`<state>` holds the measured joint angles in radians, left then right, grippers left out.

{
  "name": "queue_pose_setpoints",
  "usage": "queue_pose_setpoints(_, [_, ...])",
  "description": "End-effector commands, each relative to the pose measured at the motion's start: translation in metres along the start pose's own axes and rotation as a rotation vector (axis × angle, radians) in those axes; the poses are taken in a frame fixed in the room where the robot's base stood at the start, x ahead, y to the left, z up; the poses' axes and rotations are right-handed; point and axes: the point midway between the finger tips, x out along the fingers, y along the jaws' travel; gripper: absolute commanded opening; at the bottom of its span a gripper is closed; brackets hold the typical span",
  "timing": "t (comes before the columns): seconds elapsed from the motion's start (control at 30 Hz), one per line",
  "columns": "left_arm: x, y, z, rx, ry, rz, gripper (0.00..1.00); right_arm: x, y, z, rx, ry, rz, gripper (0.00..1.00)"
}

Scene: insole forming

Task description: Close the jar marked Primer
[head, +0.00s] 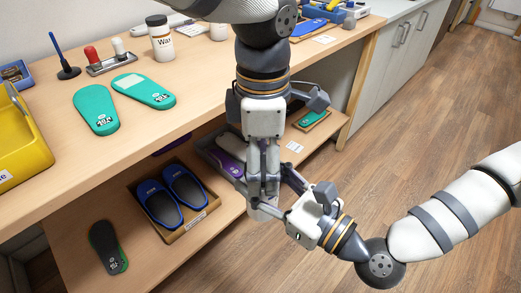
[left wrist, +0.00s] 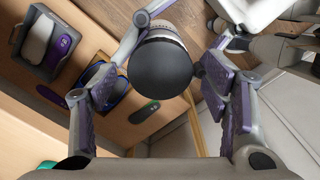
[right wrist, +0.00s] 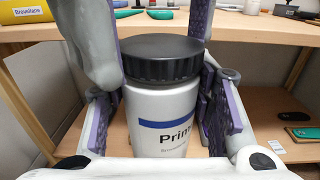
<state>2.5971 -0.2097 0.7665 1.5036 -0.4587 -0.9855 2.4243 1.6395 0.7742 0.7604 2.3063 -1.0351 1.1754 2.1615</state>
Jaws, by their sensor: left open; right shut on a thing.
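The Primer jar (right wrist: 165,118), white with a blue band and part of its name showing, stands upright between the fingers of my right gripper (right wrist: 160,115), which is shut on its body. Its dark ridged lid (right wrist: 162,60) sits on the jar's mouth; I cannot tell how tight it is. The lid also shows from above in the left wrist view (left wrist: 160,68). My left gripper (left wrist: 160,95) is open above the jar, its fingers on either side of the lid. In the head view the grippers mostly hide the jar (head: 262,213).
The jar is held in front of the bench. The bench top (head: 50,135) bears green insoles (head: 97,108), a Wax jar (head: 160,40) and a yellow bin (head: 20,135). The lower shelf (head: 85,260) holds a tray of blue insoles (head: 165,200). Wooden floor is clear at right.

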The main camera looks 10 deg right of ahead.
Motion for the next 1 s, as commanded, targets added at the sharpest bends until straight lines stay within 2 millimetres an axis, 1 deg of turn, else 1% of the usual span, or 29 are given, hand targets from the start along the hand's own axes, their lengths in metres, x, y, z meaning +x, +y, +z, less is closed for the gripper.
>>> queue_pose_setpoints(0.07, [-0.007, 0.001, 0.000, 0.000, 0.000, 0.004, 0.69, 0.000, 0.000, 0.001, -0.001, -0.003, 0.000, 0.00])
queue_pose_setpoints(0.2, [-0.028, 0.001, 0.000, 0.000, 0.000, 0.005, 0.69, 0.000, 0.000, 0.001, -0.001, -0.003, 0.000, 0.00])
queue_pose_setpoints(0.3, [-0.040, 0.001, 0.000, -0.001, 0.000, 0.004, 0.69, 0.000, 0.000, 0.001, -0.001, -0.003, 0.000, 0.00])
queue_pose_setpoints(0.4, [-0.045, 0.000, 0.000, 0.000, 0.000, 0.002, 0.69, 0.000, 0.000, 0.001, -0.001, -0.002, 0.000, 0.00])
queue_pose_setpoints(0.6, [-0.045, 0.000, 0.000, 0.000, 0.000, 0.001, 0.69, 0.000, 0.000, 0.001, -0.001, -0.002, 0.000, 0.00])
queue_pose_setpoints(0.67, [-0.046, 0.000, 0.000, 0.000, -0.001, 0.001, 0.66, 0.000, 0.000, 0.001, -0.001, -0.002, 0.000, 0.00])
queue_pose_setpoints(0.83, [-0.074, 0.000, 0.001, 0.001, -0.003, 0.001, 0.66, 0.000, 0.000, 0.001, -0.001, -0.003, 0.000, 0.00])
queue_pose_setpoints(0.9, [-0.080, 0.000, 0.000, 0.000, -0.001, 0.001, 0.66, 0.000, 0.000, 0.001, -0.001, -0.003, 0.000, 0.00])
queue_pose_setpoints(1.0, [-0.081, 0.000, 0.000, 0.000, 0.000, 0.001, 0.66, 0.000, 0.000, 0.001, -0.001, -0.002, 0.000, 0.00])
